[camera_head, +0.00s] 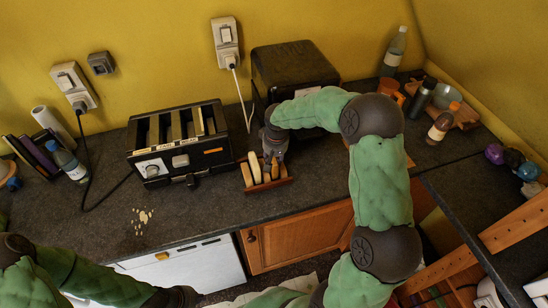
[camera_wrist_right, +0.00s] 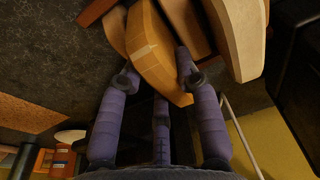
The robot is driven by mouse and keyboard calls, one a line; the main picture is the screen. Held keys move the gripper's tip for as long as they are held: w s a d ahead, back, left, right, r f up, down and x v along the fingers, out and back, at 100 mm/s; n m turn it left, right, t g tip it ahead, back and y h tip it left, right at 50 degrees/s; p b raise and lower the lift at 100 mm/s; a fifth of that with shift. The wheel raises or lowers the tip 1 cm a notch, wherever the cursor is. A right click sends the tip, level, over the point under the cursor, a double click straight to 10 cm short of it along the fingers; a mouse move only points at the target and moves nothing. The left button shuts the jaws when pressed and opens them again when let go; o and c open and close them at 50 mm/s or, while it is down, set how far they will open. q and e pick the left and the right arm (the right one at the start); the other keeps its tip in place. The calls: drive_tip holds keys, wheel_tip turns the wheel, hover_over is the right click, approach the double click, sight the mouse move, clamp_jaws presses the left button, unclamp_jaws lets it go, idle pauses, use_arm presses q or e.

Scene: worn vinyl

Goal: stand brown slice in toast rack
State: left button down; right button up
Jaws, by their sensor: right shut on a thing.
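The toast rack (camera_head: 283,184) is a reddish-brown wooden holder on the dark counter, right of the toaster. My right gripper (camera_head: 273,160) is over the rack, fingers pointing down. In the right wrist view its purple fingers (camera_wrist_right: 157,68) are shut on the brown slice (camera_wrist_right: 150,45), which is beside the other slices at the rack. How deep it sits is hidden. My left arm's dark end (camera_head: 178,297) is at the bottom edge; its fingers do not show.
A black toaster (camera_head: 180,145) stands left of the rack and a black bread-bin-like box (camera_head: 295,65) behind it. Crumbs (camera_head: 142,218) lie on the front counter. Bottles and a wooden board (camera_head: 463,115) stand at the right.

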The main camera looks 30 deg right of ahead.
drive_tip(key=o, duration=1.2)
drive_tip(key=shift+o, duration=0.2)
drive_tip(key=shift+s+a+r+p, duration=0.1)
drive_tip(key=shift+s+r+p, duration=0.1)
drive_tip(key=shift+r+p, duration=0.7)
drive_tip(key=shift+s+r+p, duration=0.15)
drive_tip(key=shift+r+p, duration=0.2)
drive_tip(key=shift+r, duration=1)
wheel_tip(320, 180, up, 12)
drive_tip(key=s, duration=0.1)
drive_tip(key=shift+s+a, duration=0.15)
drive_tip(key=shift+s, duration=0.25)
drive_tip(key=shift+f, duration=0.1)
